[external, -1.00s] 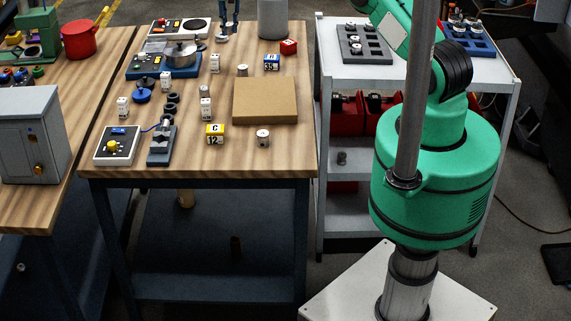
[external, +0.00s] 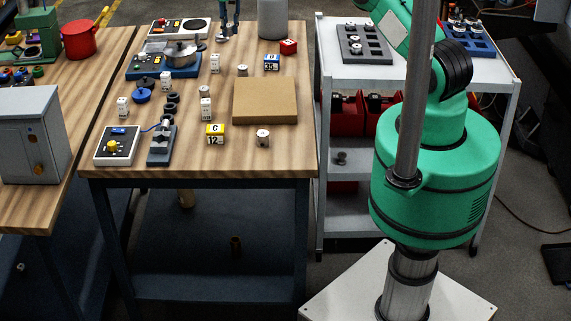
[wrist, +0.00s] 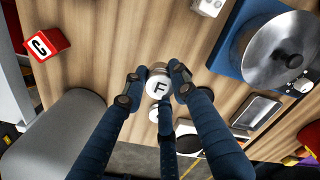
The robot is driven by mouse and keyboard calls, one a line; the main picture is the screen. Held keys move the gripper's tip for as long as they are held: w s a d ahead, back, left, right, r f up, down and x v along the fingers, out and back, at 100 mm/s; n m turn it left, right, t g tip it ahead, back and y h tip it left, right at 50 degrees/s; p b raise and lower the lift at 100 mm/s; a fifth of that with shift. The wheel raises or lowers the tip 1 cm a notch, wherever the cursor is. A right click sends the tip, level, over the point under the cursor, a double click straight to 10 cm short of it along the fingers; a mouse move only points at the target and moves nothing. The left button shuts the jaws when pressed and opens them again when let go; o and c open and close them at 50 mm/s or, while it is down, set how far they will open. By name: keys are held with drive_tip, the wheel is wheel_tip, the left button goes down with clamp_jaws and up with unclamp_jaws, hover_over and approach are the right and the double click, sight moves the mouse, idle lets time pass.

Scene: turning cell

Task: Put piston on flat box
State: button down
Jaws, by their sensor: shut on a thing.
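Whether the piston touches the bench is hard to tell. The flat box (external: 265,101) is a tan slab on the right half of the bench, nearer the camera than my gripper. Its top is bare.
Small blocks, including a yellow one marked C 12 (external: 215,134), and a metal cylinder (external: 263,138) stand near the flat box. A grey cylinder (external: 272,18) stands right of my gripper. A pot (external: 181,54) on a blue stove is to its left.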

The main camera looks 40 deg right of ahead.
drive_tip(key=s+a+p, duration=0.1)
drive_tip(key=s+a, duration=0.1)
drive_tip(key=s, duration=0.5)
drive_tip(key=s+a+f+p, duration=0.1)
drive_tip(key=s+a, duration=0.2)
drive_tip(key=s, duration=0.4)
drive_tip(key=s+a+f+p, duration=0.1)
drive_tip(key=s+a, duration=0.2)
drive_tip(key=s, duration=0.4)
drive_tip(key=shift+s+a+f+p, duration=0.2)
drive_tip(key=shift+a+p, duration=0.05)
drive_tip(key=shift+p, duration=0.15)
drive_tip(key=s+a+p, duration=0.1)
drive_tip(key=s+a, duration=0.1)
drive_tip(key=s, duration=1.1)
drive_tip(key=s+a+r+p, duration=0.1)
drive_tip(key=s+a+p, duration=0.1)
drive_tip(key=s, duration=1.2)
drive_tip(key=shift+s+r+n, duration=0.2)
drive_tip(key=shift+n, duration=0.2)
drive_tip(key=p, duration=0.2)
hover_over(263, 91)
drive_tip(key=shift+s+d+f, duration=0.1)
drive_tip(key=shift+s+f, duration=0.3)
drive_tip(key=shift+f, duration=0.3)
drive_tip(key=shift+w, duration=0.1)
